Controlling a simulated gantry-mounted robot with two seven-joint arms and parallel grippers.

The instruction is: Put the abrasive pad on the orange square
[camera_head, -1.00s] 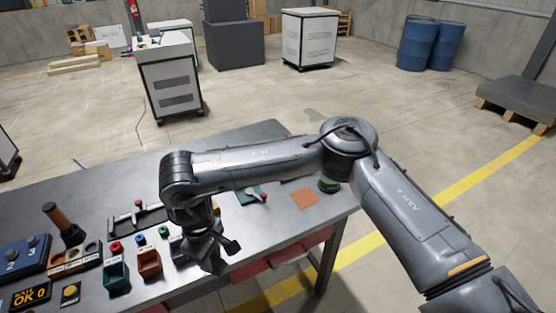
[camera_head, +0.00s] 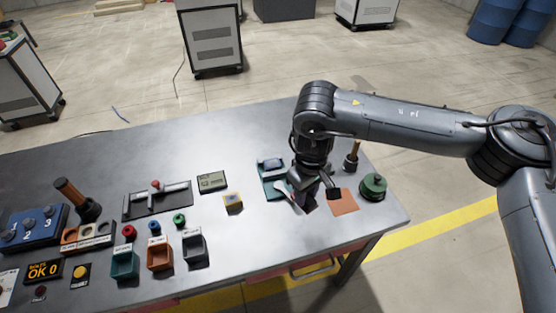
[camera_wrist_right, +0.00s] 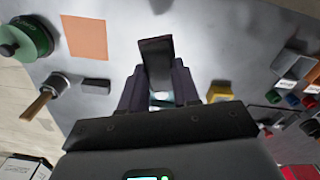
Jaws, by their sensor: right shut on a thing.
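The abrasive pad (camera_wrist_right: 157,65) appears as a dark, flat piece between the fingers of my right gripper (camera_wrist_right: 158,88) in the right wrist view. In the head view my right gripper (camera_head: 308,203) is low over the table, just left of the orange square (camera_head: 344,202), and hides most of the pad. The gripper is shut on the pad. I cannot tell whether the pad touches the table. The orange square also shows in the wrist view (camera_wrist_right: 85,37), bare and apart from the pad. My left gripper is not in view.
A teal tray (camera_head: 270,192) lies left of the gripper. A green round object (camera_head: 373,186) and an upright wooden-handled tool (camera_head: 352,157) stand near the orange square. A small dark block (camera_wrist_right: 97,86) lies near it. Bins, including a grey one (camera_head: 195,252), stand left.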

